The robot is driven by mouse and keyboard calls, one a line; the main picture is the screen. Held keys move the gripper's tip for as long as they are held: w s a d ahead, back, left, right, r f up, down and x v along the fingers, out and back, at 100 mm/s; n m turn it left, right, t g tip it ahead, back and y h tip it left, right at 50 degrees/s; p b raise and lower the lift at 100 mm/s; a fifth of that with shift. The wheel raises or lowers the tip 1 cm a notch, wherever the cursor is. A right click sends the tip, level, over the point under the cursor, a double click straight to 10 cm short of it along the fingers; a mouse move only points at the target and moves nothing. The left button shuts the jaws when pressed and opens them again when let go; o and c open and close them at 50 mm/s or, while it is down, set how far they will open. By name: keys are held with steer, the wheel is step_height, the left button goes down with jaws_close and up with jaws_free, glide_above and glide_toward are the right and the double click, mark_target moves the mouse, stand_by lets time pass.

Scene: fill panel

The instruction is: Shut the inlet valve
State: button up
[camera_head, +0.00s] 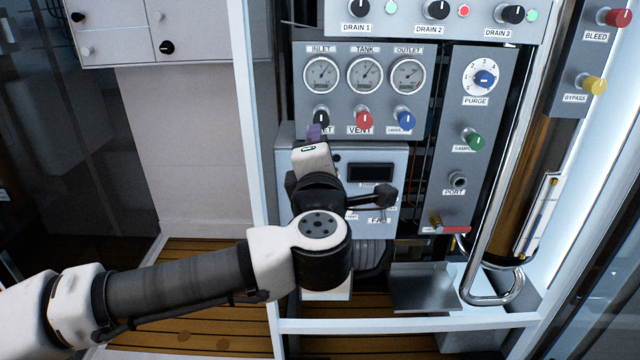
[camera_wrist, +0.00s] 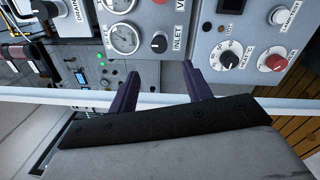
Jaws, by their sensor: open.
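The inlet valve is a dark knob (camera_head: 321,114) below the INLET gauge (camera_head: 321,74) on the grey panel. Its label is partly hidden behind my gripper in the head view. In the wrist view the inlet knob (camera_wrist: 158,42) stands beside the INLET label (camera_wrist: 178,38). My gripper (camera_head: 314,132) is just below the knob in the head view. In the wrist view my gripper (camera_wrist: 160,70) has its two purple fingers spread apart and empty, with the knob ahead of the gap and not between the fingers. The knob's exact pointer angle is too small to tell.
The red vent knob (camera_head: 364,119) and blue knob (camera_head: 405,119) stand to the right in the same row. A box with a dark display (camera_head: 371,172) sits below. A bent metal pipe (camera_head: 497,220) runs at the right. White frame posts (camera_head: 250,130) border the panel.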

steer(key=s+b, duration=0.2)
steer(key=b, duration=0.1)
steer(key=shift+s+f, duration=0.1)
steer(key=shift+s, duration=0.3)
